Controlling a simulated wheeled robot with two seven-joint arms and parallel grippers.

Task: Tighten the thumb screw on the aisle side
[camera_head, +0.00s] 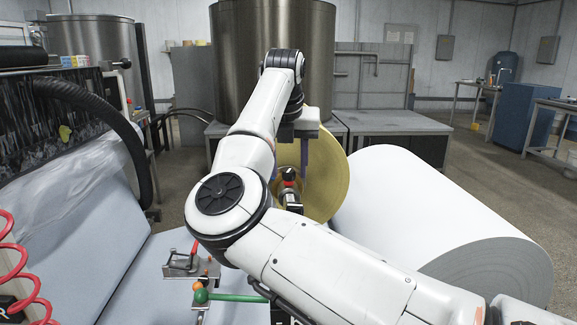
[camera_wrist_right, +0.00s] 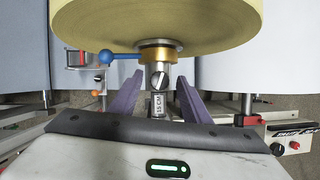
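My right gripper (camera_wrist_right: 161,84) shows in the right wrist view with two purple fingers spread apart. Between them is a metal shaft marked "15 CM", with a small slotted, rounded screw head (camera_wrist_right: 160,79) that looks like the thumb screw. Gaps show between the fingers and the shaft, so nothing is gripped. A brass collar (camera_wrist_right: 157,56) with a blue ball lever (camera_wrist_right: 105,55) sits just beyond, against the yellow roll (camera_wrist_right: 160,22). In the head view my right gripper (camera_head: 292,152) points down in front of the yellow roll (camera_head: 330,185); the screw is not clear there. My left gripper is not in view.
A large white paper roll (camera_head: 420,215) lies right of the yellow roll. A steel tank (camera_head: 225,65) stands behind. A red coiled hose (camera_head: 18,265) hangs at left.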

